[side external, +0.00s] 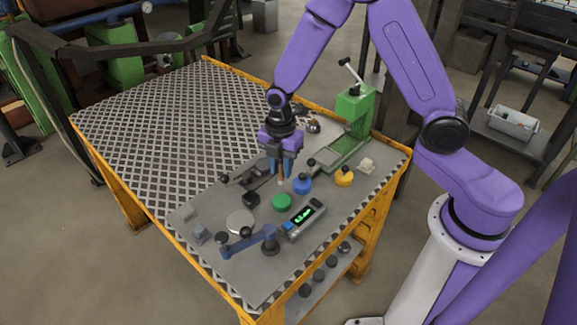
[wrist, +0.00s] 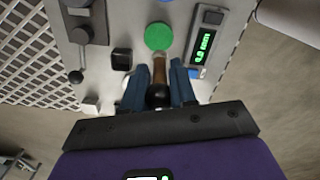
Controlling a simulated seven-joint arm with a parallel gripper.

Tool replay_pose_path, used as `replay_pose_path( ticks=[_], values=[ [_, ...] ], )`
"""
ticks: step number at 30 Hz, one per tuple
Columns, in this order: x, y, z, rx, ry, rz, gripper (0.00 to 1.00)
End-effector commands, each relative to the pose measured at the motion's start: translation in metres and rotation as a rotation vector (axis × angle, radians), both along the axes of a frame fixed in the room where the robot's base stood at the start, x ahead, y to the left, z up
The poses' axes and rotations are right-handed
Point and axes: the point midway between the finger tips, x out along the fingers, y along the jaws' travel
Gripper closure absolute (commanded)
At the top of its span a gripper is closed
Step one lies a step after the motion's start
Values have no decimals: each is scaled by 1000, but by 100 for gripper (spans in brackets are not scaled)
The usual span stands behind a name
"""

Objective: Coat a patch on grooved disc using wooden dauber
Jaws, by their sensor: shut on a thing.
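My gripper (side external: 281,166) is shut on the wooden dauber (side external: 281,180) and holds it pointing down above the bench plate. In the wrist view my blue fingers (wrist: 157,88) stand either side of the dauber's brown handle (wrist: 158,68), with a dark rounded part between them. The dauber's tip is hard to make out. A pale grey disc (side external: 240,222), likely the grooved disc, lies flat on the plate to the front left of my gripper; its grooves are too small to see. In the wrist view it is largely or wholly hidden behind my gripper.
A green round item (side external: 282,202), a blue pot (side external: 302,185) and a yellow pot (side external: 344,177) stand near the dauber. A digital gauge (side external: 304,218), black block (side external: 251,199), blue-grey clamp (side external: 252,242) and green press (side external: 352,120) surround them. The grid tabletop (side external: 160,130) at left is clear.

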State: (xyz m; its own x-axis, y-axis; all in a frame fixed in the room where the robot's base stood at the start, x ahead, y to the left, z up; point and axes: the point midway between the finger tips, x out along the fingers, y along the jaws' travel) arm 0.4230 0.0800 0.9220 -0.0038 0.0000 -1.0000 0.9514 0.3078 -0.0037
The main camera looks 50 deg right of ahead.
Motion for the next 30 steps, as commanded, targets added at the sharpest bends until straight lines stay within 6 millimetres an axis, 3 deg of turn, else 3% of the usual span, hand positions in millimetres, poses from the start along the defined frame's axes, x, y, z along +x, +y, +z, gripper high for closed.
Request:
replay_pose_path(
  ticks=[19, 30],
  values=[
    [2, -1, -52, -1, 2, 0, 100],
    [2, -1, -62, 0, 0, 0, 100]
  ],
)
